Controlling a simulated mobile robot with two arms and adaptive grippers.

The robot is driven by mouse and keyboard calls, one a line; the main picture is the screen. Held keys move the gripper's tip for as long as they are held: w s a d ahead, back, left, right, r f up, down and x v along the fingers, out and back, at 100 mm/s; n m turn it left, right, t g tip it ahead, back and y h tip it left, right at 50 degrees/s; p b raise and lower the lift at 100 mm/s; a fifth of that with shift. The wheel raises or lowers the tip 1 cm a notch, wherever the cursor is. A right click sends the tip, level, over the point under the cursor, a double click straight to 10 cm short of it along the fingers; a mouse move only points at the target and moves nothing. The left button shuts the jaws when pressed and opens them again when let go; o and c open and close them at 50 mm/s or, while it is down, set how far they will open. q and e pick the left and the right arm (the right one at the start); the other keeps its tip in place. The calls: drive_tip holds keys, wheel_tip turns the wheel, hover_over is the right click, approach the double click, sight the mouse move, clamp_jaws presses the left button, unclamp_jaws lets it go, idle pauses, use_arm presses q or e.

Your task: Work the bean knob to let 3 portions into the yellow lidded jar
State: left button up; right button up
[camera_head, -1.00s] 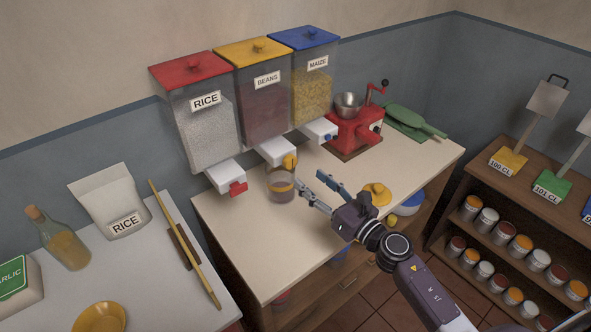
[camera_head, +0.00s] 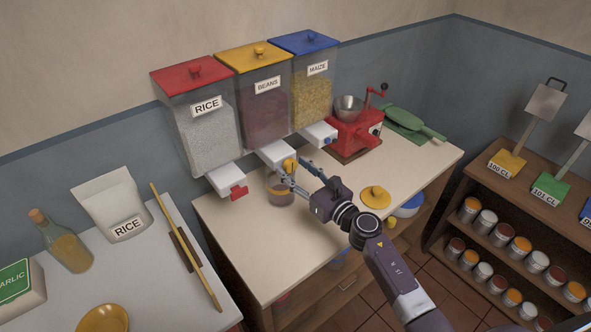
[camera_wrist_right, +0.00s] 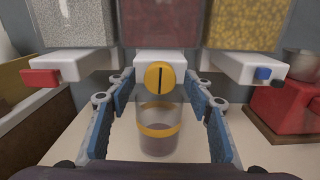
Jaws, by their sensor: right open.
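The bean dispenser (camera_head: 266,112) has a yellow lid and a white outlet block. Its round yellow knob (camera_wrist_right: 159,78) faces the right wrist camera, its dark slot upright. The glass jar with a yellow band (camera_wrist_right: 158,131) stands on the counter below the outlet; dark brown contents show in its lower part. The jar (camera_head: 279,194) is partly hidden by my gripper in the head view. A yellow knobbed lid (camera_head: 376,197) lies on the counter. My right gripper (camera_head: 295,171) is open, its blue-padded fingers on either side of the knob, apparently not touching it. My left gripper is out of view.
The rice dispenser (camera_head: 200,125) with a red knob (camera_wrist_right: 40,78) and the maize dispenser (camera_head: 312,88) with a blue knob (camera_wrist_right: 263,73) flank the beans. A red grinder (camera_head: 357,133) stands to the right. The counter front (camera_head: 265,260) is clear.

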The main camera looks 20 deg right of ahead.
drive_tip(key=shift+c, duration=0.6)
drive_tip(key=c, duration=1)
drive_tip(key=shift+c, duration=0.2)
drive_tip(key=shift+m, duration=0.3)
